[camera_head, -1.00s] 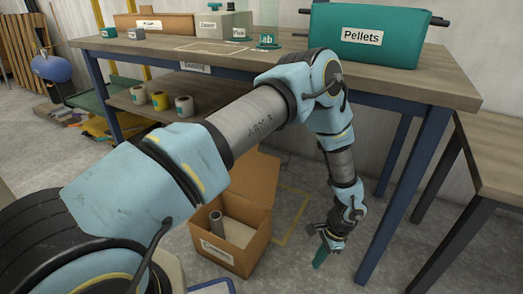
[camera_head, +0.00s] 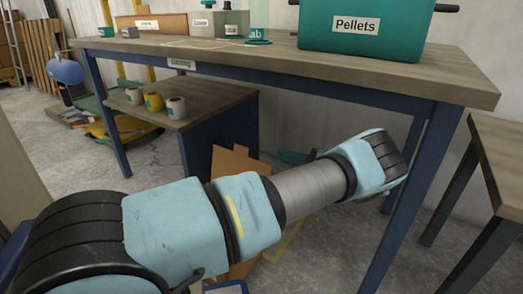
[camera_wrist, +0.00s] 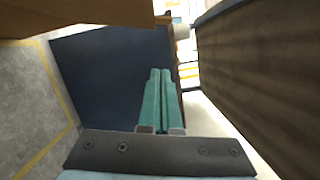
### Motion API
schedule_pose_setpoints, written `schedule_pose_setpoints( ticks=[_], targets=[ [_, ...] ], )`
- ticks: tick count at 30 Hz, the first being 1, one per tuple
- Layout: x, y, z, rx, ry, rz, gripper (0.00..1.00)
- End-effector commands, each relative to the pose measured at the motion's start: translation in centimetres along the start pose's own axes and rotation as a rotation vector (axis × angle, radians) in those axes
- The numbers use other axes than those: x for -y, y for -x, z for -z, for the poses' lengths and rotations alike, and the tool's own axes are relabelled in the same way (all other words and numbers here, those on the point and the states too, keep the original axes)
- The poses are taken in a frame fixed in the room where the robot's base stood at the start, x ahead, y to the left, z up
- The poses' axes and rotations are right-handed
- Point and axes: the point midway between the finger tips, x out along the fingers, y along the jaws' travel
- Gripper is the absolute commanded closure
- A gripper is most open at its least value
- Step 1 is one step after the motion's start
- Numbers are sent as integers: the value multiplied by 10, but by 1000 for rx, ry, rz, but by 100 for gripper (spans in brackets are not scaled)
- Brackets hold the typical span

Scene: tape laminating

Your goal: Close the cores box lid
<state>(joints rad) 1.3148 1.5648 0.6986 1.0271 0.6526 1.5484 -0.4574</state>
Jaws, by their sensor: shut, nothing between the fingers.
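The cores box is cardboard; its raised lid flap (camera_head: 236,163) shows above my arm in the head view, and the rest of the box is mostly hidden behind the arm. In the wrist view, a brown cardboard surface (camera_wrist: 75,14) crosses the top left. My gripper (camera_wrist: 159,72) has teal fingers pressed together with nothing between them. In the head view only its teal finger part (camera_head: 292,157) shows, to the right of the lid and below the table. I cannot tell whether it touches the cardboard.
The workbench (camera_head: 330,75) spans above my arm, with a teal Pellets bin (camera_head: 365,32) on it. A lower shelf (camera_head: 205,102) holds several tape rolls. In the wrist view, a dark blue panel (camera_wrist: 112,75) and a wooden surface (camera_wrist: 265,70) lie close around the fingers.

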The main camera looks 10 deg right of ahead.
Motion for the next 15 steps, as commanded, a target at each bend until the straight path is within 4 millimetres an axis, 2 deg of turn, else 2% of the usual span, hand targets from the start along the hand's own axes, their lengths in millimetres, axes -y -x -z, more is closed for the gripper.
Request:
schedule_pose_setpoints(
  ticks=[5,15],
  targets=[
    [2,-20,-1,10,4,7,100],
    [0,-90,-1,9,3,4,100]
  ],
)
